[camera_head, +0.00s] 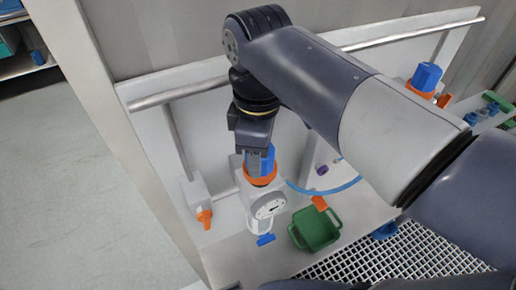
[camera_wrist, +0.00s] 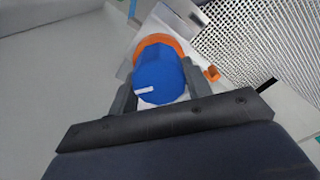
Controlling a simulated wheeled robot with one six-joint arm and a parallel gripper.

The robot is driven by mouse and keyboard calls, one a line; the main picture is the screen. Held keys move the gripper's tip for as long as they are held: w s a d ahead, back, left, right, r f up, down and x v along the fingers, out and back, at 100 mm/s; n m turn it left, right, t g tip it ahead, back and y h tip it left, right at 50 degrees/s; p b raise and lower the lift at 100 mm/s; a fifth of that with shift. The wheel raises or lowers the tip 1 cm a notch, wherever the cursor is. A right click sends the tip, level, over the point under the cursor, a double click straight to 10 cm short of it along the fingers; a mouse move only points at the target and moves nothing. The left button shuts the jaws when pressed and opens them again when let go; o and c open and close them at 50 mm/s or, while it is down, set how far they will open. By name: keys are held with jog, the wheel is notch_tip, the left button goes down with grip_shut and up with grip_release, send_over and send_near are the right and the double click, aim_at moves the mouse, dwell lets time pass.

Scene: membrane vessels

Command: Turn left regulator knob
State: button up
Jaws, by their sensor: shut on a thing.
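The left regulator knob (camera_head: 268,160) is blue and sits on an orange collar above a white regulator body with a round gauge (camera_head: 268,206). My gripper (camera_head: 257,160) reaches down over it from above, partly hiding it in the head view. In the wrist view the blue knob (camera_wrist: 160,80) lies between the two dark fingers of my gripper (camera_wrist: 158,92), one on each side, and they are shut on it. A short white mark shows on the knob's top. The orange collar (camera_wrist: 158,44) shows behind it.
Another blue knob on an orange collar (camera_head: 426,78) stands at the right, beyond my arm. A green bin (camera_head: 316,228) stands right of the gauge. An orange valve handle (camera_head: 205,218) is at the left. A metal rail (camera_head: 180,95) runs behind, and a white grating (camera_head: 400,255) lies in front.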

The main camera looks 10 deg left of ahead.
jog(key=o, duration=1)
notch_tip(320, 180, up, 11)
jog(key=shift+f, duration=0.1)
jog(key=shift+f, duration=0.15)
notch_tip(320, 180, down, 11)
jog(key=shift+r, duration=0.2)
dwell(0.4)
jog(key=shift+r, duration=0.1)
